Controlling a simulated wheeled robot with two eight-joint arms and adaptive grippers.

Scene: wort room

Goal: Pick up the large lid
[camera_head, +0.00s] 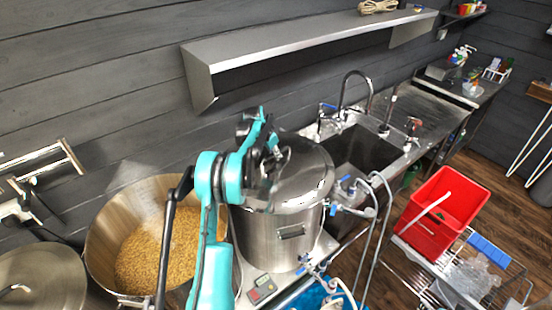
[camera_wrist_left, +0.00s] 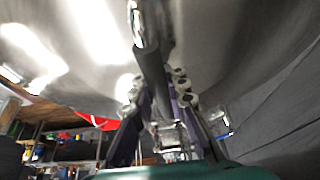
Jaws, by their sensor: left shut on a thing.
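The large steel lid (camera_head: 308,170) covers the tall steel pot (camera_head: 285,240) in the middle of the head view. My left gripper (camera_head: 272,160) is over the lid, shut on its handle. In the left wrist view the fingers (camera_wrist_left: 158,100) close around the dark, shiny-ended handle (camera_wrist_left: 150,60), and the lid's shiny surface (camera_wrist_left: 85,45) fills the upper part. The gripper hides part of the lid in the head view. I cannot see a clear gap between the lid and the pot rim. My right gripper is not in view.
An open kettle (camera_head: 100,245) of grain stands to the left, and another lidded vessel (camera_head: 45,275) is at the far left. A wall shelf (camera_head: 300,40) hangs behind. A sink (camera_head: 355,150) with taps and hoses is to the right. A red bucket (camera_head: 445,210) sits on a rack.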

